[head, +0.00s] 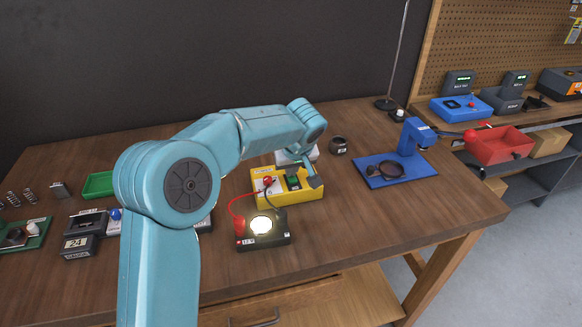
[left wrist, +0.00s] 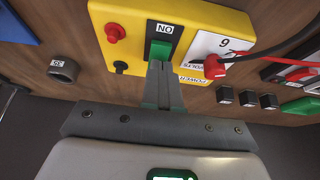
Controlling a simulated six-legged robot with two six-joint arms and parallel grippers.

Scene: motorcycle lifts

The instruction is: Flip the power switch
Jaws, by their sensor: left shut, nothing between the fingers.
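The yellow power box (head: 312,195) stands in the middle of the bench, with a green switch (head: 293,182) on its top. In the left wrist view the yellow box (left wrist: 205,14) shows the green switch (left wrist: 160,50) beside a label reading ON. My left gripper (left wrist: 159,72) is shut and empty, its fingertips right at the green switch; I cannot tell whether they touch. A red lead runs from the box to a black lamp block (head: 268,240), whose round lamp (head: 261,225) glows bright. My right gripper is not in view.
A blue stand (head: 395,172) with a magnifier is to the right, and a small dark cup (head: 338,146) is behind the box. A green tray (head: 99,185) and small devices lie left. The bench front right is clear.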

